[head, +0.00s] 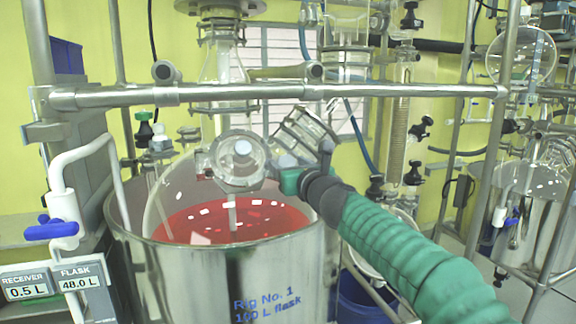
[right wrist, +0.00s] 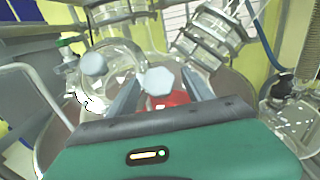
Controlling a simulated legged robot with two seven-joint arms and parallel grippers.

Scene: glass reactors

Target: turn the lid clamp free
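The glass reactor flask (head: 165,205) holds red liquid and sits in a steel vessel. On its lid is a round clear clamp piece with a pale grey knob (head: 243,147). In the right wrist view two pale knobs show, one at the left (right wrist: 93,64) and one near the middle (right wrist: 158,80). My right gripper (head: 272,163) reaches in from the right, close to the clamp. Its grey fingers (right wrist: 160,88) are apart, with the middle knob seen between them. Whether they touch it I cannot tell. My left gripper is not in view.
A steel rail (head: 400,90) crosses in front of the glassware above the flask. A white pipe with a blue-handled valve (head: 52,230) stands at the left. A clear glass fitting (head: 305,135) is right behind my right gripper. A blue bucket (head: 362,298) stands below.

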